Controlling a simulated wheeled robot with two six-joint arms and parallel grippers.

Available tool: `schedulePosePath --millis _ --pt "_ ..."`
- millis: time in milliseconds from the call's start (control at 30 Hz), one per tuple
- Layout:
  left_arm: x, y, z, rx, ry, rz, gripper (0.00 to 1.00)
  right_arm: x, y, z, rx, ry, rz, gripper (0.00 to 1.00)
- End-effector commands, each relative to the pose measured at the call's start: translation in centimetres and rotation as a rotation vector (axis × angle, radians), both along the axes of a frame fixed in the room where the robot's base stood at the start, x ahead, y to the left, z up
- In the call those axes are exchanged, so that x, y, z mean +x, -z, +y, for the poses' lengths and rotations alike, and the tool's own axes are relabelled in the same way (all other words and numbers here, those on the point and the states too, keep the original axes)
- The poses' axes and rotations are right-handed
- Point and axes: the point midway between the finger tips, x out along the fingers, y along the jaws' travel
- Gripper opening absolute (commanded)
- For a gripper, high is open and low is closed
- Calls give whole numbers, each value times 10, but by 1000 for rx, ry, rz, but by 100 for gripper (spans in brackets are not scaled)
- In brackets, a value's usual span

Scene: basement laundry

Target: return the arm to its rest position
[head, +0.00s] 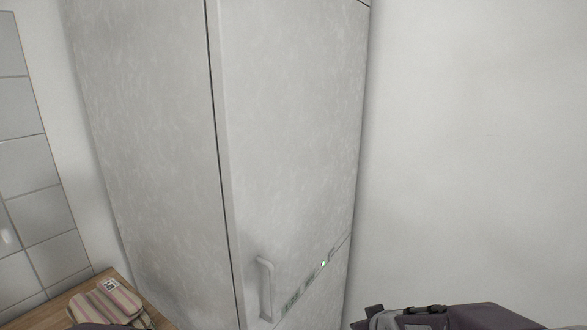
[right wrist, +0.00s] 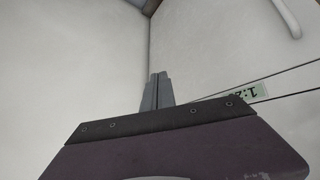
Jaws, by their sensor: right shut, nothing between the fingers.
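My right arm (head: 440,316) shows at the bottom right of the head view, in front of the white wall and beside the fridge. In the right wrist view my right gripper (right wrist: 156,80) has its fingers together with nothing between them. Its fingertips point toward a corner line between two pale surfaces. I cannot tell whether the fingertips touch anything. My left gripper does not show in the head view; a dark sliver at the bottom left edge is too small to identify.
A tall pale fridge (head: 290,130) fills the middle, its door closed. It has a handle (head: 265,288) and a small display, also in the right wrist view (right wrist: 245,95). A wooden counter (head: 122,274) with a striped cloth item (head: 112,302) stands at lower left. White wall (head: 480,150) lies right.

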Motion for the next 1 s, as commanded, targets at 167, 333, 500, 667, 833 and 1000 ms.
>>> schedulePosePath --millis 167,333,500,667,833,1000 --pt "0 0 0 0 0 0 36 -91 47 -3 61 130 309 0" --pt "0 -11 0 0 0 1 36 -166 59 1 104 244 595 0" --pt "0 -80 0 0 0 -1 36 -162 -10 1 101 237 582 0" --pt "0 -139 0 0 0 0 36 -162 -70 0 101 236 580 0" --pt "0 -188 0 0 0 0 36 -162 -118 0 100 236 580 0" --pt "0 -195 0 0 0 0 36 -162 -125 0 100 235 579 0"
